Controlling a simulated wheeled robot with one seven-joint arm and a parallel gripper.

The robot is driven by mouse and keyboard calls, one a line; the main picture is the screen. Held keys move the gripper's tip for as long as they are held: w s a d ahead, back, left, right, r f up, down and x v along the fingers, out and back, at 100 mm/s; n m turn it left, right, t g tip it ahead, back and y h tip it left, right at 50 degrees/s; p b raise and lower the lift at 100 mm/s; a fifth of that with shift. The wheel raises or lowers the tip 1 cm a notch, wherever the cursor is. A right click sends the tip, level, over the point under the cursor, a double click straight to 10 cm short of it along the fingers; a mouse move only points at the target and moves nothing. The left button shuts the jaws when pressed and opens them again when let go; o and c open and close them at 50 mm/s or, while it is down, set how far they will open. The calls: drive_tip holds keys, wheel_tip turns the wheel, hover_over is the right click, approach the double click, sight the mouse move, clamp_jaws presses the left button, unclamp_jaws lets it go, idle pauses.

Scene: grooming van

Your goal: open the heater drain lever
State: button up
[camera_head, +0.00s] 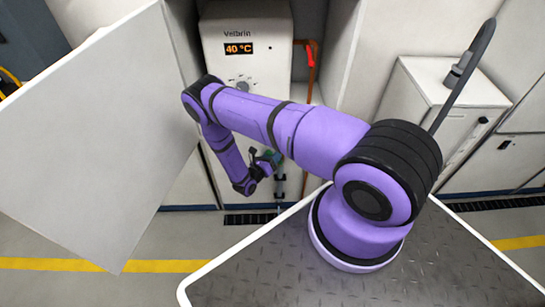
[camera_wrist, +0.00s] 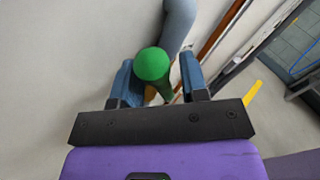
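A lever with a round green end (camera_wrist: 152,64) stands between the two blue fingers of my gripper (camera_wrist: 157,72) in the wrist view. The fingers are spread on either side of it, with a gap to the right finger; contact on the left side is hard to tell. The heater display reads 40 °C. My arm hides much of the heater's lower part.
A large white door panel (camera_head: 90,140) stands open at the left. A red handle (camera_head: 310,54) sits on a copper pipe right of the heater. A grey pipe (camera_wrist: 179,22) runs behind the lever. A white cabinet (camera_head: 440,85) stands at the right.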

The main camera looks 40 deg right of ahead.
clamp_jaws()
drive_tip(key=shift+s+d+r+m+y, duration=0.15)
drive_tip(key=shift+d+r+m+y, duration=0.15)
drive_tip(key=shift+m+y, duration=0.25)
drive_tip(key=shift+o, duration=0.5)
unclamp_jaws()
drive_tip(key=shift+a, duration=0.1)
drive_tip(key=f+v, duration=0.1)
drive_tip(key=v, duration=0.9)
drive_tip(key=shift+a+r, duration=0.35)
drive_tip(key=shift+r, duration=0.15)
